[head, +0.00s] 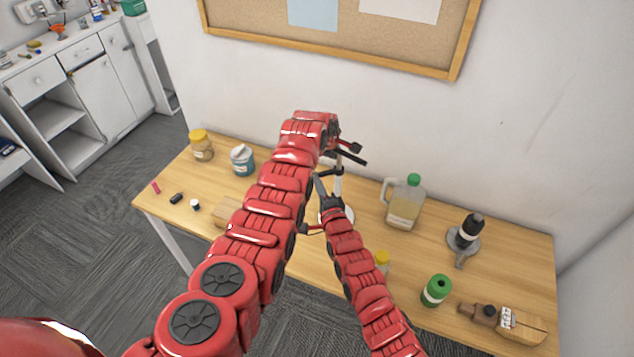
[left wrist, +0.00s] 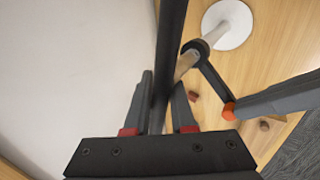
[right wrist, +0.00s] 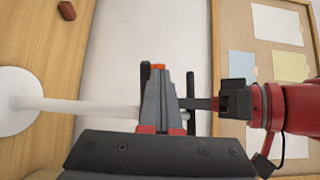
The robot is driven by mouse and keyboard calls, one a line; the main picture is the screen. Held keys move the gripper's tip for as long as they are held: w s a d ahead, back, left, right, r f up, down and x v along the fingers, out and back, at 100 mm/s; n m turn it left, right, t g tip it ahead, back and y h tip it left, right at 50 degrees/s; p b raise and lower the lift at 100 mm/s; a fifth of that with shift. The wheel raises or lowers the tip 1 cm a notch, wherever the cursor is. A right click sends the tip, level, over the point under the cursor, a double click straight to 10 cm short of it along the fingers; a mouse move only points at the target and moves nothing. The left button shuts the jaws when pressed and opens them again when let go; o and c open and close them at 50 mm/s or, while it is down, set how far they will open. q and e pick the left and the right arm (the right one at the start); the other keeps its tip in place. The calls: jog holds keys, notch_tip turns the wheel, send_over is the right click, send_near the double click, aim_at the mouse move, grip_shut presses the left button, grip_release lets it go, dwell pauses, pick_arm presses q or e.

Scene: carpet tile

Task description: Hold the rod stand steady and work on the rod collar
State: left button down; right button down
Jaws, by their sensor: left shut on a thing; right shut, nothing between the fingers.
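The rod stand has a round white base (left wrist: 228,27) on the table and a pale upright rod (right wrist: 75,106). My left gripper (left wrist: 158,112) is shut at the rod's top, where a long dark bar crosses between its fingers. The black rod collar (left wrist: 196,47) sits around the rod below this grip, with a dark arm reaching out from it. My right gripper (right wrist: 160,85) is shut and empty beside the rod. An orange tip (left wrist: 229,111) shows at its fingertips, close to that arm's end; contact is unclear. In the head view, my left arm partly hides the stand.
A wall rises behind the table.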

pick_arm(q)
jog(key=shift+s+d+f, duration=0.15)
jog(key=shift+d+f, duration=0.1)
pick_arm(e)
jog(key=shift+r, duration=0.15)
pick_arm(q)
jog(key=shift+a, duration=0.2)
pick_arm(e)
jog(key=s+a, duration=0.3)
jog(key=s, duration=0.4)
jog(key=shift+s+a, duration=0.2)
jog(key=shift+s, duration=0.05)
pick_arm(q)
jog(key=c, duration=0.7)
grip_release()
pick_arm(e)
jog(key=shift+w, duration=0.1)
pick_arm(q)
jog(key=shift+a+r, duration=0.1)
jog(key=shift+r, duration=0.2)
